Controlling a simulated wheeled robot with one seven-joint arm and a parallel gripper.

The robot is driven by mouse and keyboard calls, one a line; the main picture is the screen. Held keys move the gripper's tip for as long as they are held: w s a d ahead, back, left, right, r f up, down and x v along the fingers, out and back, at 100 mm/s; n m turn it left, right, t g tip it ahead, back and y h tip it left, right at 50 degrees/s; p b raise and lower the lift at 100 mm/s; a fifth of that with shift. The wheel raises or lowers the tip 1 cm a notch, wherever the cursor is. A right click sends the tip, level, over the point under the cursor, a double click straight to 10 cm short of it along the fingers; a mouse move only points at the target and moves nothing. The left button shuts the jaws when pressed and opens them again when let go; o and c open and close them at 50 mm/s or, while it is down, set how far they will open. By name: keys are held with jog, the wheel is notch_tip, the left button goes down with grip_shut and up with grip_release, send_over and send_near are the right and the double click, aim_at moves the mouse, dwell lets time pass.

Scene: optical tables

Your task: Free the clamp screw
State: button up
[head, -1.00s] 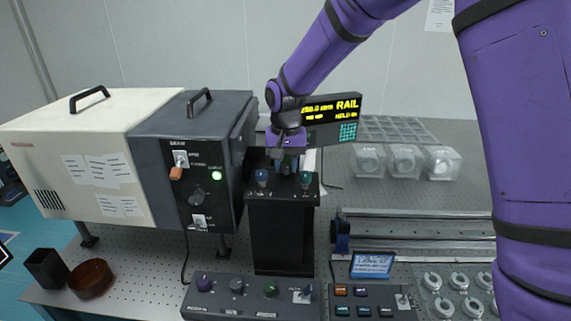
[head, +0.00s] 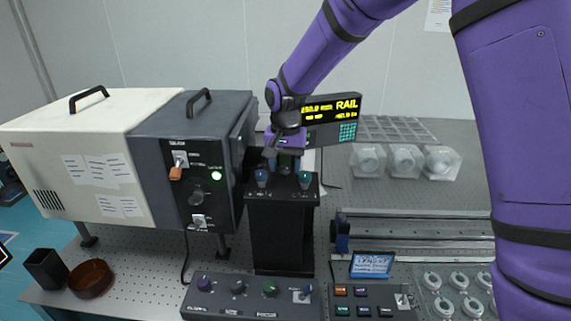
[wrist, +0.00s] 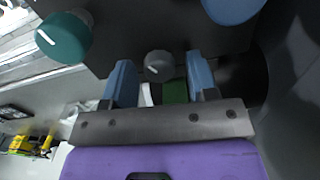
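In the head view my gripper (head: 285,160) is over the top of the black block (head: 283,232), between the blue knob (head: 262,177) and the teal knob (head: 305,180). The grey knob is not clear there.
A dark grey instrument box (head: 190,150) stands close left of the block. A rail (head: 415,228) and a blue-screened panel (head: 371,265) lie right. A knob panel (head: 250,297) is in front. Clear cubes (head: 403,160) stand back right.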

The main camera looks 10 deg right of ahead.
aim_at(286, 166)
notch_tip(286, 166, up, 11)
dwell(0.8)
jog(key=shift+f, duration=0.1)
jog(key=s+d+r+n+t, duration=0.1)
jog(key=s+d+r+t, duration=0.1)
jog(key=s+d+r, duration=0.95)
jog(key=s+d+f+n+t, duration=0.1)
jog(key=s+d, duration=0.4)
jog(key=s, duration=0.5)
jog(key=s+d+f+n+t, duration=0.1)
jog(key=s+d, duration=0.4)
jog(key=s, duration=0.5)
jog(key=shift+s+d+f+t, duration=0.25)
jog(key=shift+f+t, duration=0.35)
jog(key=shift+f, duration=0.25)
